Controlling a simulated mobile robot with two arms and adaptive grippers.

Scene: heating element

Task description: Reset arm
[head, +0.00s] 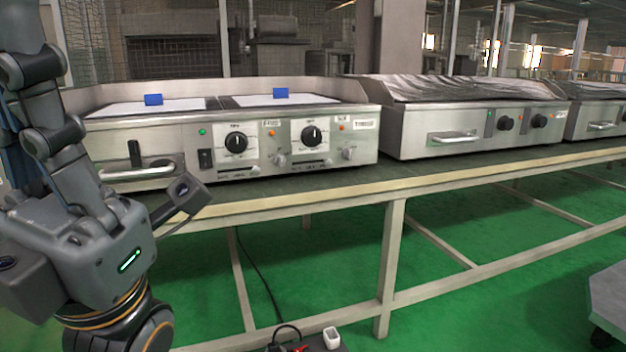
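My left arm comes in at the left edge, with its grey body (85,240) and a lit green strip in front of the table's left end. A short angled grey part of it sticks out to the right, just in front of the near griddle. I cannot make out two fingertips, so whether the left gripper is open or shut does not show. I see nothing held. My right arm and gripper are out of view. The near steel griddle (260,160) has two plates, each with a small blue block (153,100) (281,93) at its back.
The griddles stand on a long table (480,170) with pale legs. A second griddle (465,110), with its top covered in dark wrinkled sheeting, and a third (598,115) stand to the right. A power strip (310,342) with a cable lies at the bottom. The green floor is mostly clear.

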